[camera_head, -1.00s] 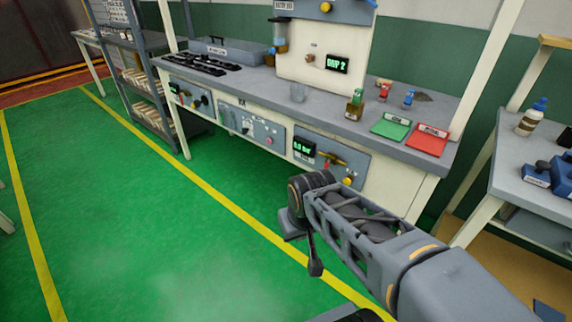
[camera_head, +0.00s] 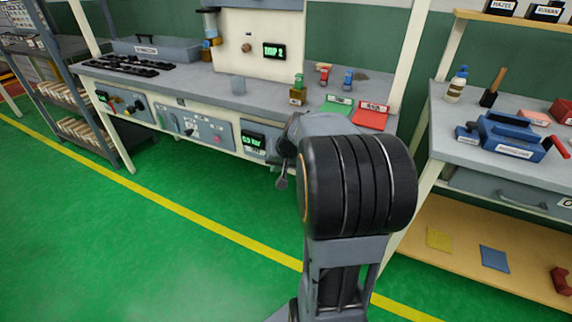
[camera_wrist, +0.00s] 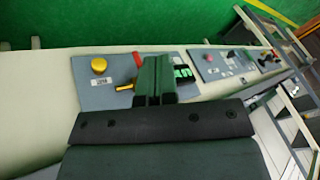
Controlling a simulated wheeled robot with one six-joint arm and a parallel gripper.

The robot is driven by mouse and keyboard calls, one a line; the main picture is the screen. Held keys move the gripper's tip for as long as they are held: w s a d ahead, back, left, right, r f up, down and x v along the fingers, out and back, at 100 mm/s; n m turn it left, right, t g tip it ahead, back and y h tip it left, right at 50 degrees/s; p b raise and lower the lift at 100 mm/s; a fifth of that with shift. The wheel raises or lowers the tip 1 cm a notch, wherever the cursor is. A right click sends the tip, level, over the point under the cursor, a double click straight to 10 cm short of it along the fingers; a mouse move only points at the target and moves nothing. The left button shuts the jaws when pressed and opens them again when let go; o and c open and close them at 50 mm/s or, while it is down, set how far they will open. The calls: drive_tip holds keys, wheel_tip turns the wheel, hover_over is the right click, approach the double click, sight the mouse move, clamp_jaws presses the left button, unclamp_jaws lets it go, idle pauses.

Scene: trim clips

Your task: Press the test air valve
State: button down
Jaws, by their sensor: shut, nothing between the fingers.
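A grey panel (camera_wrist: 92,93) on the bench front carries a round yellow button (camera_wrist: 99,65) with a small label below it. A yellow lever (camera_wrist: 124,87), a red part (camera_wrist: 138,59) and a green-lit display (camera_wrist: 184,73) are also there. I cannot read which control is labelled test air valve. My gripper (camera_wrist: 154,72) is shut and empty, in front of this panel between the yellow button and the display. Its fingers cover part of the panel; contact cannot be told. In the head view the display (camera_head: 253,140) reads about 6.9 bar, and my arm hides the panel's right side.
Green floor (camera_head: 150,240) is clear at the left.

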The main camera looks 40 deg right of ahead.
drive_tip(key=w+d+f+m+t+h, duration=0.1)
drive_tip(key=d+f+m, duration=0.2)
drive_tip(key=d, duration=1.1)
drive_tip(key=shift+w+f+t+b, duration=0.15)
drive_tip(key=shift+w+t+b, duration=0.15)
drive_tip(key=shift+t, duration=0.1)
drive_tip(key=shift+f, duration=0.1)
drive_tip(key=w+a+f+b, duration=0.1)
drive_tip(key=w+a+f, duration=0.1)
drive_tip(key=w+f, duration=0.6)
drive_tip(key=shift+w+a, duration=0.35)
drive_tip(key=shift+w, duration=0.15)
drive_tip(key=shift+b, duration=0.35)
